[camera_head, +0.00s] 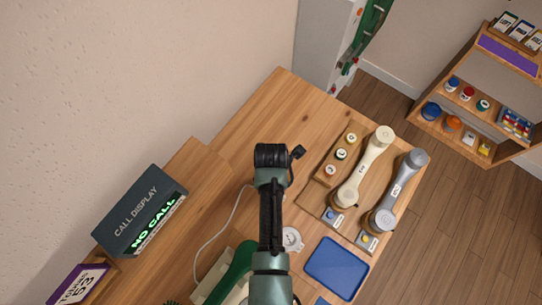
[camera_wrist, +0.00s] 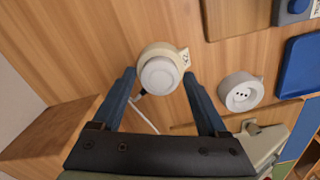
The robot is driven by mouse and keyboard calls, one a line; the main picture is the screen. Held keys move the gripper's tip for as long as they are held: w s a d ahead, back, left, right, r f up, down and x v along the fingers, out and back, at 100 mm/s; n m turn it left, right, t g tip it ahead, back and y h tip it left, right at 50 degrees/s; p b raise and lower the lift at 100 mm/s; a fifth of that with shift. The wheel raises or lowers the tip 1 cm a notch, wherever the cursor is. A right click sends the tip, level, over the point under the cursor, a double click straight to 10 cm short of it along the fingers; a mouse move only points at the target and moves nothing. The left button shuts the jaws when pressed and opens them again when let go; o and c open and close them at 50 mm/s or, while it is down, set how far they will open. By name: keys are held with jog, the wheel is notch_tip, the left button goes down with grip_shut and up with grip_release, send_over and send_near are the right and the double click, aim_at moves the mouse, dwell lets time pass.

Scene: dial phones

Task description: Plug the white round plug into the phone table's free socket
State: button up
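The white round plug (camera_wrist: 158,76) shows in the wrist view as a white disc on a cream round body with a small marked tab. Whether it sits in something underneath is hidden. Its pale cord (camera_wrist: 148,122) leaves from the lower side. My gripper (camera_wrist: 159,74) is open, with one dark finger on each side of the plug and gaps visible at both sides. The free socket (camera_wrist: 240,93), a white round piece with dark holes, lies to the right, outside the fingers. In the head view the socket (camera_head: 292,239) shows beside my arm, which hides the plug.
A blue tray (camera_head: 336,268) lies right of the socket. Beyond it a wooden board (camera_head: 313,199) carries a cream handset (camera_head: 367,165) and a grey handset (camera_head: 398,190). A call display (camera_head: 140,212) reading "NO CALL" stands at left. The table's far corner (camera_head: 285,95) is bare.

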jog(key=shift+o, duration=0.7)
jog(key=shift+r, duration=0.1)
notch_tip(320, 180, up, 13)
dwell(0.5)
jog(key=w+r+m+t, duration=0.55)
jog(key=w+r, duration=0.35)
jog(key=r, duration=0.3)
jog(key=w+r+m+t, duration=0.55)
jog(key=w+r, duration=0.35)
jog(key=r, duration=0.3)
notch_tip(320, 180, up, 20)
jog(key=f+m+t, duration=0.1)
jog(key=m+t, duration=0.4)
jog(key=t, duration=0.2)
jog(key=s+r+m+t, duration=0.4)
jog(key=s+r, duration=0.3)
jog(key=r, duration=0.4)
jog(key=s+r+m+t, duration=0.4)
jog(key=s+r, duration=0.3)
jog(key=r, duration=0.5)
jog(key=shift+r+m+t, duration=0.15)
jog(key=shift+m+t, duration=0.15)
jog(key=shift+t, duration=0.4)
